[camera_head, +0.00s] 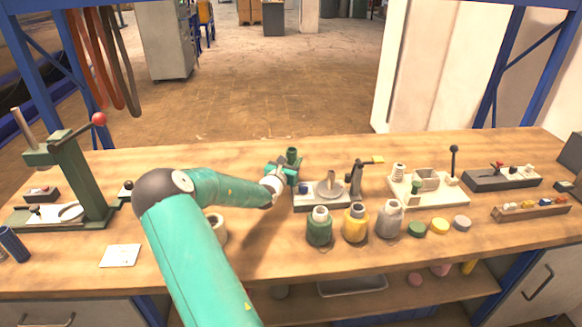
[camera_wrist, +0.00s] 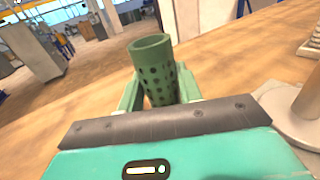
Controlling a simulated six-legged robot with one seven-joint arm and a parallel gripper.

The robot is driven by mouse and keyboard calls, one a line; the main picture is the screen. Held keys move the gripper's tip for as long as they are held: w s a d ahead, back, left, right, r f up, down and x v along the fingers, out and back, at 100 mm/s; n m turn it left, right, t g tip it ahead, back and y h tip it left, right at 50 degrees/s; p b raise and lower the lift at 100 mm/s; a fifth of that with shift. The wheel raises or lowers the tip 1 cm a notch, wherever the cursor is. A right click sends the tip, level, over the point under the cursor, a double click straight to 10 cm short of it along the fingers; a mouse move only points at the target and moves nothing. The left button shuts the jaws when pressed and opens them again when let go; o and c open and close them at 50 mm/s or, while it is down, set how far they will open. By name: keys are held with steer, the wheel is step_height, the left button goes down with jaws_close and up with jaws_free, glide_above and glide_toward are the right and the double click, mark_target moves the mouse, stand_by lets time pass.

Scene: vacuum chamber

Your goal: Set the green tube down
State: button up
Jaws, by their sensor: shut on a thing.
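The green tube (camera_wrist: 156,70) is a perforated hollow cylinder, seen large in the wrist view between my gripper's fingers (camera_wrist: 158,92). My gripper is shut on it. In the head view the green tube (camera_head: 292,155) stands up from my gripper (camera_head: 284,169), over the wooden bench (camera_head: 240,152) left of a dark stand. It looks roughly upright there. Its lower end is hidden by my gripper, so I cannot tell whether it touches the bench.
A stand with a pale dish (camera_head: 329,188) is just right of my gripper. Green (camera_head: 319,229), yellow (camera_head: 355,225) and grey (camera_head: 389,220) bottles stand nearer the front. A green press (camera_head: 75,180) is at the left. The bench behind my arm is mostly clear.

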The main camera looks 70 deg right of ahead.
steer(key=shift+w+f, duration=0.1)
steer(key=shift+f, duration=1)
steer(key=o, duration=1)
steer(key=shift+f, duration=0.15)
steer(key=shift+a+r, duration=0.15)
steer(key=shift+r, duration=0.05)
steer(key=a, duration=1.1)
steer(key=shift+a, duration=0.5)
